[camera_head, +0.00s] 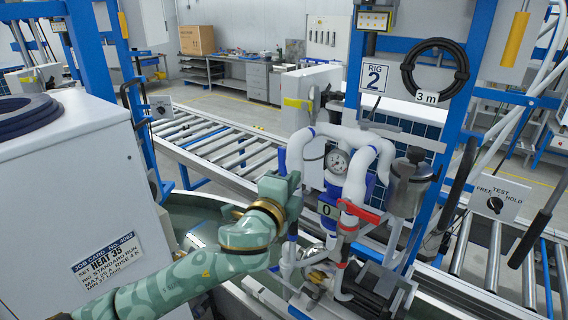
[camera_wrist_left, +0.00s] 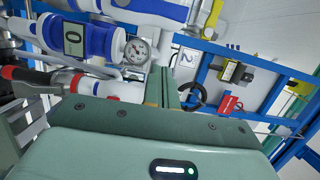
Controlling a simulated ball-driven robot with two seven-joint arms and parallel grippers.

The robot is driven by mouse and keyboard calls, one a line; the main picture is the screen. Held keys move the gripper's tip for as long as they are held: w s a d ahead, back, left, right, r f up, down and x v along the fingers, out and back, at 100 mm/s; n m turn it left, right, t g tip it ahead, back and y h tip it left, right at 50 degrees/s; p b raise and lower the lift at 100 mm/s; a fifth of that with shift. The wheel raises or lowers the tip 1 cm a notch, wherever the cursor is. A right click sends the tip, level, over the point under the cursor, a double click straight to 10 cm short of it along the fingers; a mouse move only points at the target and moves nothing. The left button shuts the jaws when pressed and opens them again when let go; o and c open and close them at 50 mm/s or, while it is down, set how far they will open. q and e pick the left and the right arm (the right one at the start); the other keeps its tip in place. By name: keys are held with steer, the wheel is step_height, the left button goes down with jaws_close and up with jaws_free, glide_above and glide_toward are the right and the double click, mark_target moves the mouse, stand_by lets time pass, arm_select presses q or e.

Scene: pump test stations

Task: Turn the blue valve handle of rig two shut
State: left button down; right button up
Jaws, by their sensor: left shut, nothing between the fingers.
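Rig two's pump assembly (camera_head: 350,165) has white pipes, a round gauge (camera_head: 337,161) and a counter reading 0 (camera_head: 326,210). It stands below the sign RIG 2 (camera_head: 374,77). A narrow blue part (camera_head: 281,160) shows at the left pipe, just above my left gripper (camera_head: 279,188); I cannot tell for sure whether it is the blue valve handle. My green left gripper is in front of the left pipe and hides part of it. In the left wrist view its fingers (camera_wrist_left: 165,88) are together and empty, with the gauge (camera_wrist_left: 137,51) and counter (camera_wrist_left: 73,39) beyond. My right gripper is out of view.
A red handle (camera_head: 359,211) sits on the lower right pipe. A grey canister (camera_head: 409,184) stands right of the pipes. A white cabinet (camera_head: 70,180) with a job card (camera_head: 106,262) fills the left. A roller conveyor (camera_head: 215,142) runs behind.

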mark_target(285, 165)
arm_select(q)
steer(key=w, duration=0.2)
steer(key=w+a+p, duration=0.1)
steer(key=w, duration=0.3)
steer(key=shift+w+a, duration=0.2)
steer(key=shift+a, duration=0.1)
steer(key=shift+w+d, duration=0.1)
steer(key=shift+w, duration=0.1)
